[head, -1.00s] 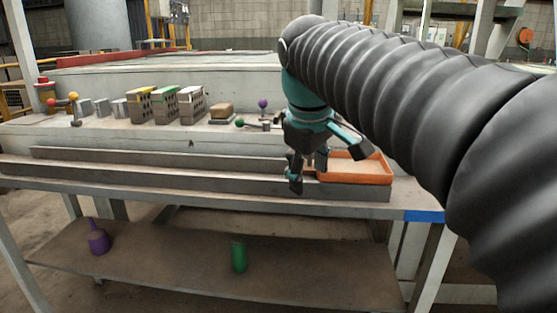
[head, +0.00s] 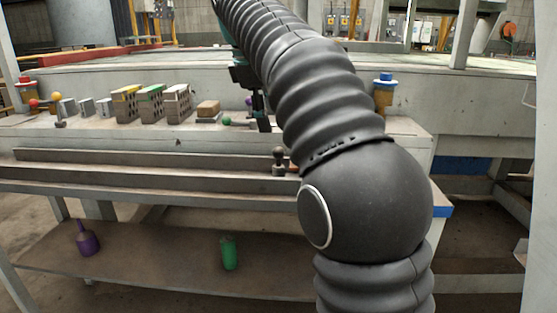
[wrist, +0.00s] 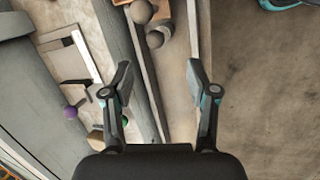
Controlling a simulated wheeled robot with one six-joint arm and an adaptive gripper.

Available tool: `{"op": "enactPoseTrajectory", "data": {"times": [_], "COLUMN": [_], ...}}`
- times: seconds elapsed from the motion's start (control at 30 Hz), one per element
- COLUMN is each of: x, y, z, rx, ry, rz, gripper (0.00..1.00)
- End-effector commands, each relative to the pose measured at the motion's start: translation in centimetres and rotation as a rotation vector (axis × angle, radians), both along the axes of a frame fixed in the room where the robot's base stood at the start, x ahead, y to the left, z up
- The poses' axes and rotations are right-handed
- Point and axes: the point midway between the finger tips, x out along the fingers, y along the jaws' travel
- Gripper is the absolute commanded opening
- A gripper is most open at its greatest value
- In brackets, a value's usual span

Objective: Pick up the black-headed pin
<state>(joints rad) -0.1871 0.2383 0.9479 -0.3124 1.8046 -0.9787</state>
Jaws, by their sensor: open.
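The black-headed pin (head: 279,162) appears to stand upright at the front of the bench, just left of my arm in the head view. Its dark round head is above a small dark base. In the wrist view, two dark round shapes, probably this pin (wrist: 155,39), show near the top, beyond the fingertips. My gripper (wrist: 160,78) is open and empty, with its fingers wide apart and nothing between them but the bench edge below. In the head view my gripper (head: 257,108) is partly hidden behind my arm, above the bench near the green-headed pin (head: 227,121).
Hollow bricks (head: 151,103), a tan block (head: 208,108) and red- and yellow-headed pins (head: 57,97) stand to the left. A purple ball (wrist: 70,112) is left of the fingers. A blue-topped container (head: 383,90) stands right. Long rails (head: 130,168) run along the front.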

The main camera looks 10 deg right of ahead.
Motion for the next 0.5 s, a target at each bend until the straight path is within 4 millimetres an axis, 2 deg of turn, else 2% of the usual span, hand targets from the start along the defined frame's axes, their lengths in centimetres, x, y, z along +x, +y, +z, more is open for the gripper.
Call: {"op": "enactPoseTrajectory", "data": {"times": [0.23, 0.5], "x": [0.7, 1.2], "y": [-1.1, -1.6], "z": [-3.8, -5.6], "rx": [0.001, 0.001], "ry": [0.001, -0.001], "rz": [-0.001, -0.002], "gripper": [0.59, 0.59]}}
